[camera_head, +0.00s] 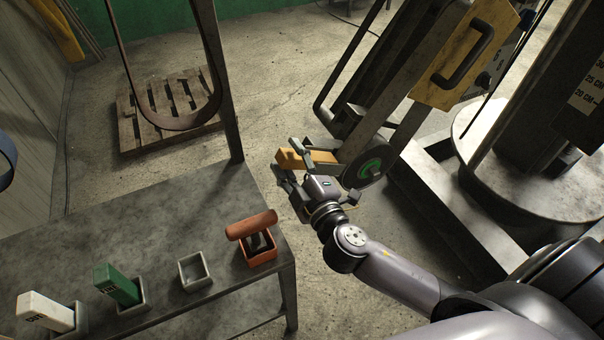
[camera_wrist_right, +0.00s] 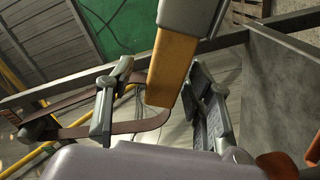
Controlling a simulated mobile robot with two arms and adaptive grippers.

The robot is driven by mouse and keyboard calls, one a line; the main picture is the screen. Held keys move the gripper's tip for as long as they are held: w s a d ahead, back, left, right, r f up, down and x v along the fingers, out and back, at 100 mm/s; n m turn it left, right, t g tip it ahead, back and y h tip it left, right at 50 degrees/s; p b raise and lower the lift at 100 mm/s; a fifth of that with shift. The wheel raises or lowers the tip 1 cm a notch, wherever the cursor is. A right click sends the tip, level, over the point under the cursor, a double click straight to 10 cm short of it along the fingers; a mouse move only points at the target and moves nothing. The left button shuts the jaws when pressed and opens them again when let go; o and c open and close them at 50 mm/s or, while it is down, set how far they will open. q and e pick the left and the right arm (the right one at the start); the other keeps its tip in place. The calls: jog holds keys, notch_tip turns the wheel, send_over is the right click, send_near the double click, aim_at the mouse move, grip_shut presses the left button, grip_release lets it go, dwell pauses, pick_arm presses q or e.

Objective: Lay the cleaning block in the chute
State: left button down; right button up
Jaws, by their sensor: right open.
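An orange-yellow block (camera_head: 289,158), which I take for the cleaning block, is at my right gripper, beside the machine's wheel. My right gripper (camera_head: 289,160) is open, with its fingers around the block. In the right wrist view the block (camera_wrist_right: 172,70) stands between the two spread fingers (camera_wrist_right: 160,100), apart from the left one; contact with the right one is unclear. A grey piece (camera_wrist_right: 190,15) covers its upper end there. I cannot make out the chute clearly, nor whether the block rests in it. My left gripper is out of view.
The machine's wheel (camera_head: 366,167) is close right of the gripper. A grey bench (camera_head: 190,228) at lower left bears a white block (camera_head: 45,311), a green block (camera_head: 117,285), an empty grey holder (camera_head: 195,272) and a red-brown bar (camera_head: 251,224) on a red holder (camera_head: 262,258). A pallet (camera_head: 165,105) lies behind.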

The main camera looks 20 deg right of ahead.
jog(key=s, duration=1.1)
jog(key=shift+s+d, duration=0.15)
jog(key=shift+d, duration=0.05)
jog(key=s+d+f+m+g, duration=0.1)
jog(key=s+d+f+g, duration=0.15)
jog(key=f, duration=0.95)
jog(key=s+d+f+m+g+h, duration=0.1)
jog(key=f+g, duration=0.2)
jog(key=f, duration=0.9)
jog(key=s+d+f+m+g, duration=0.1)
jog(key=f+g, duration=0.2)
jog(key=f, duration=1)
jog(key=s+f+m+g, duration=0.3)
jog(key=s+f+g, duration=0.1)
jog(key=s+f, duration=0.7)
jog(key=s+f+m+g, duration=0.4)
jog(key=s+f, duration=0.7)
jog(key=s, duration=0.4)
jog(key=shift+s+d, duration=0.2)
jog(key=shift+s, duration=0.15)
jog(key=shift+g, duration=0.25)
jog(key=shift+c, duration=0.3)
